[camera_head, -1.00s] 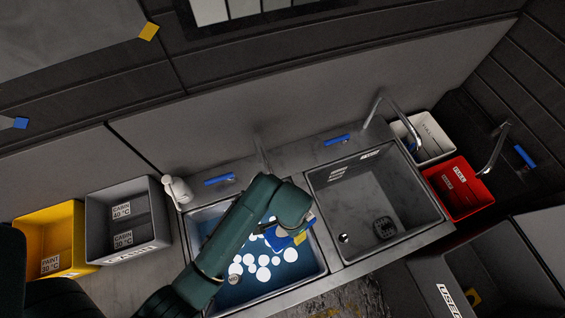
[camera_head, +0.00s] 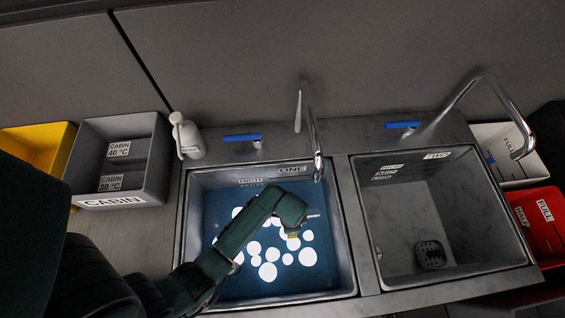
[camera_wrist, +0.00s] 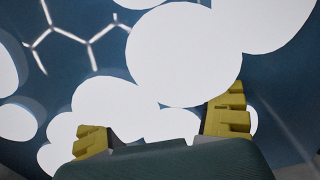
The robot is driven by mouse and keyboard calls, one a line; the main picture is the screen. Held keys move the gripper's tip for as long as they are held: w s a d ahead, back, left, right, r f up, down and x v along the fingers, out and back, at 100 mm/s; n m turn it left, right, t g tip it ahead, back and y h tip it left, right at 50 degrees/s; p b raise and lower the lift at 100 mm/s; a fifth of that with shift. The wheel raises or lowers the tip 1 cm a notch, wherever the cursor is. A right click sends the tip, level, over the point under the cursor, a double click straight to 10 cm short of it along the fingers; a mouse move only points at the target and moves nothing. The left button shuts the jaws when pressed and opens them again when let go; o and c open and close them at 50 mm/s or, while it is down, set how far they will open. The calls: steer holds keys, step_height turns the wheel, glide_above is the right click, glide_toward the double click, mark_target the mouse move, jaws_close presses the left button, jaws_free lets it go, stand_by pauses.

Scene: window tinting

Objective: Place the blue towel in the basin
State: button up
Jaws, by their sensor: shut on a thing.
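The left basin (camera_head: 347,272), labelled ONE, holds blue water with several white foam patches. My gripper (camera_head: 293,236) is over the right part of this basin, pointing down close to the foam. In the wrist view its yellow fingertips (camera_wrist: 160,126) stand apart in front of the blue water and white foam. The gripper is shut on the blue towel, but the towel cannot be clearly made out now, against the blue water and behind the gripper. I cannot tell whether it touches the water.
The empty basin TWO (camera_head: 400,225) lies to the right. Faucets (camera_head: 312,130) rise behind the basins. A white spray bottle (camera_head: 187,137), a grey CABIN bin (camera_head: 125,202) and a yellow bin (camera_head: 45,140) stand left. A white bin (camera_head: 505,160) and a red bin (camera_head: 540,215) stand right.

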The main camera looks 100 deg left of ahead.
step_height(320, 180, down, 9)
steer(key=b, duration=0.3)
steer(key=o, duration=1.2)
steer(key=shift+r, duration=0.15)
step_height(320, 180, up, 12)
steer(key=p, duration=0.4)
steer(key=shift+p, duration=0.35)
